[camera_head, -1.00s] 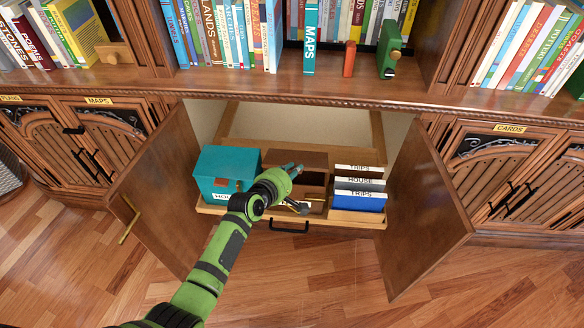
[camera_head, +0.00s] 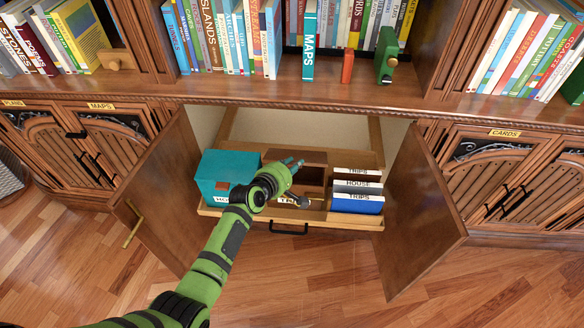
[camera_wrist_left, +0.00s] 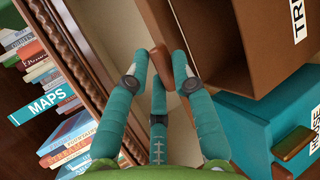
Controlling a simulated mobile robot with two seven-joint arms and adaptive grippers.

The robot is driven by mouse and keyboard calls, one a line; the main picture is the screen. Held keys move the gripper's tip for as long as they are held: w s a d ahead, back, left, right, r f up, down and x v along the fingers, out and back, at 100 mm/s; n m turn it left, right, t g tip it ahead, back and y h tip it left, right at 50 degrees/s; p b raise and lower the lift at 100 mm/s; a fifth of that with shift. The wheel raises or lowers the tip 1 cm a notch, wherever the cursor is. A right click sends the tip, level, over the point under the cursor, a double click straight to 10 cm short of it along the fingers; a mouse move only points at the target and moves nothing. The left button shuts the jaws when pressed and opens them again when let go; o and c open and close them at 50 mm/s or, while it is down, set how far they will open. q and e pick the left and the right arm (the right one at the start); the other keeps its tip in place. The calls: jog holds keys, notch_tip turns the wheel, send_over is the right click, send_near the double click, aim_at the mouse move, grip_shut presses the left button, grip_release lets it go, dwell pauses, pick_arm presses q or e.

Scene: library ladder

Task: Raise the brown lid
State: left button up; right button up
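The brown box (camera_head: 314,178) stands in the pulled-out tray (camera_head: 338,215), between a teal box and a stack of labelled boxes. Its brown lid (camera_head: 308,157) appears raised at the back, and the hollow inside shows. In the left wrist view, the open brown box (camera_wrist_left: 262,45) is at the upper right. A small brown tab (camera_wrist_left: 161,66), apparently the lid's, lies between my left gripper's teal fingers. Firm contact with the tab cannot be told. My right gripper is not in view.
The teal box (camera_head: 223,172) is close on the left and the labelled boxes (camera_head: 357,190) close on the right. Open cabinet doors flank the tray, left (camera_head: 160,190) and right (camera_head: 420,215). A bookshelf ledge (camera_head: 290,92) overhangs above.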

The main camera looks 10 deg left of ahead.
pick_arm(q)
jog(key=shift+s, duration=0.1)
jog(key=shift+s, duration=0.1)
jog(key=v, duration=1.1)
jog(key=shift+s+a+r, duration=0.15)
jog(key=shift+s+r, duration=0.05)
jog(key=shift+s, duration=0.1)
